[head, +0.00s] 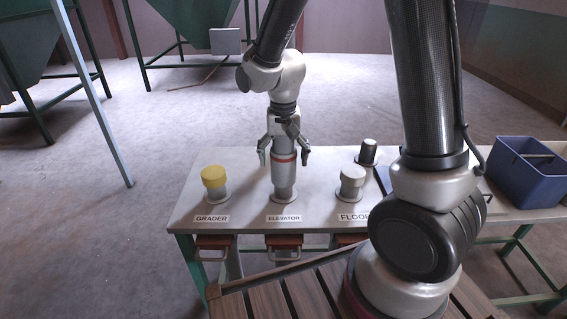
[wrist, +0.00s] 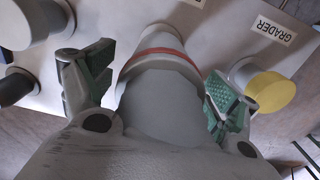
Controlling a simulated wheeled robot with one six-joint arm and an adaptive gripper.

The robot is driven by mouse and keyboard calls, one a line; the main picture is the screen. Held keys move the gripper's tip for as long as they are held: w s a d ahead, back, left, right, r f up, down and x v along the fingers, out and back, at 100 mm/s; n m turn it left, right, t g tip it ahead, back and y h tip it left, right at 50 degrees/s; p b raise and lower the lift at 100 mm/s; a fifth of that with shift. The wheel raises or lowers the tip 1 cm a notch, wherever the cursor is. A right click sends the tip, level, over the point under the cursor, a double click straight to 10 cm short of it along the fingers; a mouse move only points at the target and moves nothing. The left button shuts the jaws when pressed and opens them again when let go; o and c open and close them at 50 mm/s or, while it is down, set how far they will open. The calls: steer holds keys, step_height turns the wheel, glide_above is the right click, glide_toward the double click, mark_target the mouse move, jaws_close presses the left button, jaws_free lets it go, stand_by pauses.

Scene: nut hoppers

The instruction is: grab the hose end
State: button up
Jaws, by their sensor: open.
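The hose end (head: 284,177), a grey cylinder with a red band, stands upright on the ELEVATOR port of the table. It also shows in the wrist view (wrist: 160,75), where the red band crosses it. My gripper (head: 284,157) points down over it, open, with one finger on each side. In the wrist view the green finger pads of my gripper (wrist: 162,88) sit left and right of the hose end, with visible gaps. The ELEVATOR label (head: 284,218) is in front of the port.
A yellow-capped GRADER port (head: 214,182) stands to the left and a grey-capped FLOOR port (head: 352,181) to the right. A dark cylinder (head: 368,151) stands behind FLOOR. A blue bin (head: 524,178) is at the far right. Red-topped handles (head: 284,242) hang below the table's front edge.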

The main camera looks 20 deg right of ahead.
steer(key=c, duration=1.3)
steer(key=shift+o, duration=0.2)
steer(key=shift+r, duration=0.1)
